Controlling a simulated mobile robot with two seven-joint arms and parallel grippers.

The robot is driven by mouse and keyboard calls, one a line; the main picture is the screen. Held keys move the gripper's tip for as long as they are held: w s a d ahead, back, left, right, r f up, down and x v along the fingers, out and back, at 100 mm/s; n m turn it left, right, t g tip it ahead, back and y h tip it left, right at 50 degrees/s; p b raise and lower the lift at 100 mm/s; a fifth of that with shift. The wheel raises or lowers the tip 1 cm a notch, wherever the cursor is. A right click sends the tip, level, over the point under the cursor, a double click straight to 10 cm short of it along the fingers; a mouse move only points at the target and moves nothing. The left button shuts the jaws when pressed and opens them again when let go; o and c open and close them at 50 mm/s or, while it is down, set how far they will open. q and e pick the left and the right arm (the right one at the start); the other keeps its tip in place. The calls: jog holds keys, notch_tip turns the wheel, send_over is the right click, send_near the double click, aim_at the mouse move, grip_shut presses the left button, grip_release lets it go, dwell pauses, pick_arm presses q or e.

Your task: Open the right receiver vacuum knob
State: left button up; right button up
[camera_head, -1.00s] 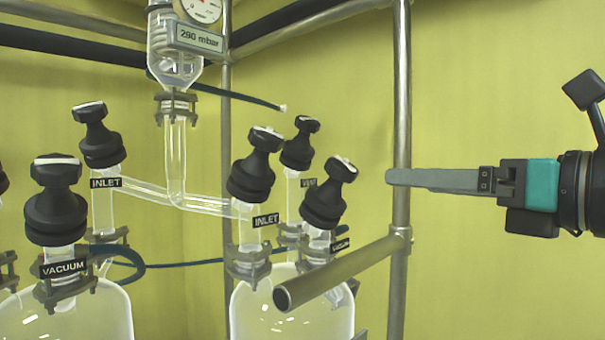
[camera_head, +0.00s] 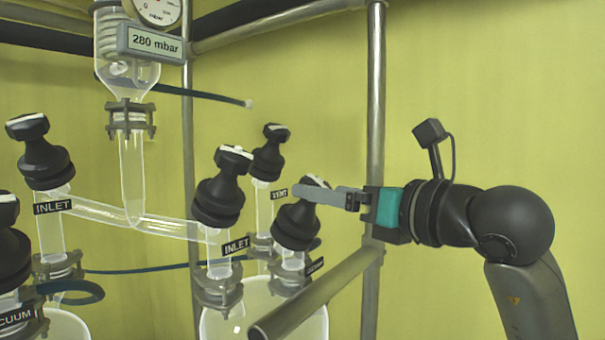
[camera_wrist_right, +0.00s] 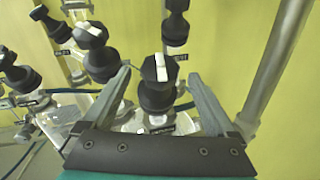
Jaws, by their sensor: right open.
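The right receiver's vacuum knob (camera_head: 297,225) is a black knob with a white stripe on top, on a glass neck at the right receiver (camera_head: 220,325). The wrist view shows the right gripper (camera_wrist_right: 158,75) open; contact cannot be told. My left gripper is not in view.
The right inlet knob (camera_head: 220,188) and vent knob (camera_head: 269,153) stand close to the left and behind. A metal bar (camera_head: 315,300) crosses in front, and a vertical post (camera_head: 373,150) rises behind my gripper. A gauge display (camera_head: 152,43) reads 280 mbar.

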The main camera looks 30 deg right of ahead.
jog(key=w, duration=0.3)
jog(key=w+p, duration=0.1)
jog(key=shift+w+a, duration=0.3)
jog(key=shift+a, duration=0.05)
jog(key=shift+w+a, duration=0.1)
jog(key=shift+w, duration=0.65)
jog(key=c, duration=1.4)
jog(key=shift+f, duration=0.1)
